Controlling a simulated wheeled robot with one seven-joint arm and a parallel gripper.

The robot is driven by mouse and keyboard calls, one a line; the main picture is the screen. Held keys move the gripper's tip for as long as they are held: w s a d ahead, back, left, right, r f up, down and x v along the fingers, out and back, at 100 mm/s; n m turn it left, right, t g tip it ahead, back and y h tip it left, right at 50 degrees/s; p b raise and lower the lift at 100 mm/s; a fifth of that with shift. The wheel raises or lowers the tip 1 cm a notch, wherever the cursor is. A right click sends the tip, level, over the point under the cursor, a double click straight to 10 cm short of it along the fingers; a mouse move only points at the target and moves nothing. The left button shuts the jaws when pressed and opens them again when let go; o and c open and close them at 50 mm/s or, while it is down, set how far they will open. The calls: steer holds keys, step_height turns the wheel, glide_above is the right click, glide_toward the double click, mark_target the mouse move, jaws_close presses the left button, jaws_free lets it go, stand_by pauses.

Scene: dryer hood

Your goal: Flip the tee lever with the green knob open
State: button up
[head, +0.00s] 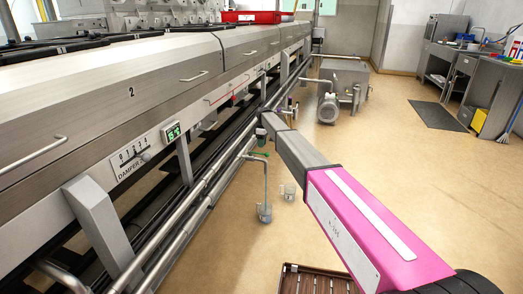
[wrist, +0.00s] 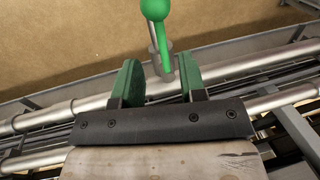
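The green knob (wrist: 155,9) is at the top edge of the wrist view, on a green lever (wrist: 165,50) that runs down from it. A grey metal fitting (wrist: 153,50) shows behind the lever. My gripper (wrist: 160,60) is open, with its green-padded fingers apart. The lever's lower end shows in the gap between them, while the knob lies beyond the fingertips. I cannot tell whether either finger touches the lever. In the head view, my arm reaches to the pipes, and small green parts show there, too small to tell lever from finger pads.
Steel pipes (head: 196,205) run along the machine's side. A damper panel (head: 138,155) and a green display (head: 173,131) are on its frame. A hanging pipe ends in a small grey cup (head: 265,212) near the floor. A pump (head: 328,107) stands farther back. The tan floor (head: 410,165) to the right is mostly clear.

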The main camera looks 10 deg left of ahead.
step_height(320, 180, up, 6)
steer(key=w, duration=0.1)
steer(key=shift+w, duration=0.1)
steer(key=s+d+f+m, duration=0.3)
steer(key=s+d, duration=0.5)
steer(key=d, duration=0.2)
steer(key=s+d+f+m+t, duration=0.1)
steer(key=s+d+f+m, duration=0.2)
steer(key=s+d, duration=0.6)
steer(key=s+d+f+m, duration=0.3)
steer(key=s+d, duration=0.4)
steer(key=d, duration=0.4)
steer(key=s+d+m, duration=0.4)
steer(key=s+d, duration=0.4)
steer(key=s, duration=0.5)
steer(key=s+d+m+t, duration=0.1)
steer(key=s+d+m, duration=0.3)
steer(key=s+d, duration=0.5)
steer(key=s, duration=0.4)
steer(key=shift+d+f, duration=0.3)
steer(key=shift+f, duration=0.05)
